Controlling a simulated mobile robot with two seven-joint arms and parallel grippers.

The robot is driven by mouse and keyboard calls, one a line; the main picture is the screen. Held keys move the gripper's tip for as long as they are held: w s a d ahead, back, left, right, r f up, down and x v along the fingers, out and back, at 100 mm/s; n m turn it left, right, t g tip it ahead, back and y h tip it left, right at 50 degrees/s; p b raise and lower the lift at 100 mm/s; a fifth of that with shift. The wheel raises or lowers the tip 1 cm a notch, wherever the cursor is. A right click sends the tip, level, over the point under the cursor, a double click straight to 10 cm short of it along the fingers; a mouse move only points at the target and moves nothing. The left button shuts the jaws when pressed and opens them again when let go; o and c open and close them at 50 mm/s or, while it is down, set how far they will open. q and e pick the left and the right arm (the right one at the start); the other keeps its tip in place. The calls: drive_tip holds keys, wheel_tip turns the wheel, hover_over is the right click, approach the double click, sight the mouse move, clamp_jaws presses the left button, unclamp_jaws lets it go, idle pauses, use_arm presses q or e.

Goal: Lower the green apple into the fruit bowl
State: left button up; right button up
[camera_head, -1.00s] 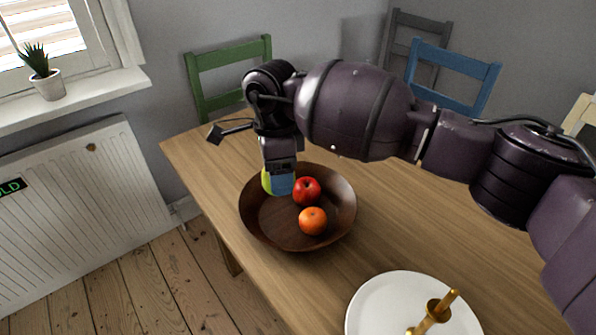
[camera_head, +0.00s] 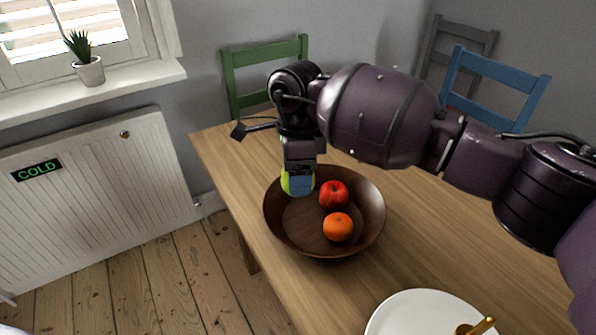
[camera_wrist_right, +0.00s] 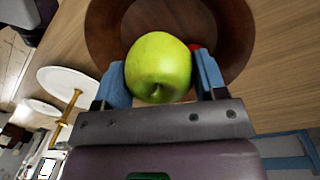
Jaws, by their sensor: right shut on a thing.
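The green apple (camera_wrist_right: 159,66) is between the two blue fingers of my right gripper (camera_wrist_right: 160,80) in the wrist view. In the head view, my right gripper (camera_head: 299,184) is shut on the apple, and only a yellow-green edge of the apple (camera_head: 285,184) shows beside the finger. They are at the far left part of the brown fruit bowl (camera_head: 325,246). A red apple (camera_head: 334,195) and an orange (camera_head: 338,227) lie in the bowl to the right of the gripper. I cannot tell whether the green apple touches the bowl. My left gripper is not in view.
The bowl stands on a wooden table (camera_head: 420,250). A white plate (camera_head: 410,312) with a gold object (camera_head: 480,327) is at the near side. A green chair (camera_head: 262,60) and a blue chair (camera_head: 497,85) stand behind the table. A radiator (camera_head: 100,200) is at the left.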

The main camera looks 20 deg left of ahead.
sight(298, 220)
drive_tip(key=shift+f+b, duration=0.35)
drive_tip(key=shift+f, duration=1.8)
drive_tip(key=shift+f+b, duration=0.75)
drive_tip(key=shift+f, duration=1.8)
idle(1.3)
drive_tip(key=o, duration=1)
